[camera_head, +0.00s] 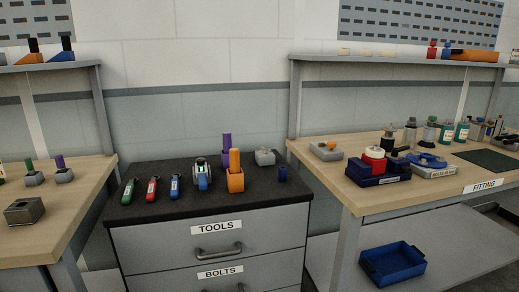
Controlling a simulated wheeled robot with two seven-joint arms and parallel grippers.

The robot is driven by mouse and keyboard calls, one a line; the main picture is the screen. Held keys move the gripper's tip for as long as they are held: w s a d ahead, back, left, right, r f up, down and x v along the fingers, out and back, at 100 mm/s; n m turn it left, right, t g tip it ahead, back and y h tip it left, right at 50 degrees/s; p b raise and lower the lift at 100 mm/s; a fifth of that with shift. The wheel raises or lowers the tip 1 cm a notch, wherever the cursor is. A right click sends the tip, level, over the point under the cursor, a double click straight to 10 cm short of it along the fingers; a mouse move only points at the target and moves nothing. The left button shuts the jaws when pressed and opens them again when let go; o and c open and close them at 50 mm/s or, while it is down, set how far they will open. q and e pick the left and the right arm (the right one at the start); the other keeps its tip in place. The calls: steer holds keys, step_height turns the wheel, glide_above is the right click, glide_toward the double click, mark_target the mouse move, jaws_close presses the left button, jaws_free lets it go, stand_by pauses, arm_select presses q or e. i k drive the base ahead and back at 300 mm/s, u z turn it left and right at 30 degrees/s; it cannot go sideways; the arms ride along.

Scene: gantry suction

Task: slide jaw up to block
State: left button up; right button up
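No gripper of mine shows in the head view. I cannot tell for sure which thing is the jaw and which is the block. A grey metal block-like piece (24,210) with a dark recess in its top sits at the front of the left wooden bench. A low grey fixture (325,151) with a small orange piece on it stands at the left end of the right bench. A small grey piece (264,157) with a knob on top sits at the back of the dark cabinet top. The details of all three are too small to read.
The right bench (372,199) holds a blue-and-red unit (375,169) and bottles. A blue tray (392,263) lies on its lower shelf.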

mark_target(398, 164)
steer(key=u, duration=0.8)
steer(key=k, duration=0.25)
steer(key=z, duration=2.15)
steer(key=i, duration=0.95)
steer(key=u, duration=0.55)
steer(key=i, duration=0.75)
steer(key=u, duration=0.6)
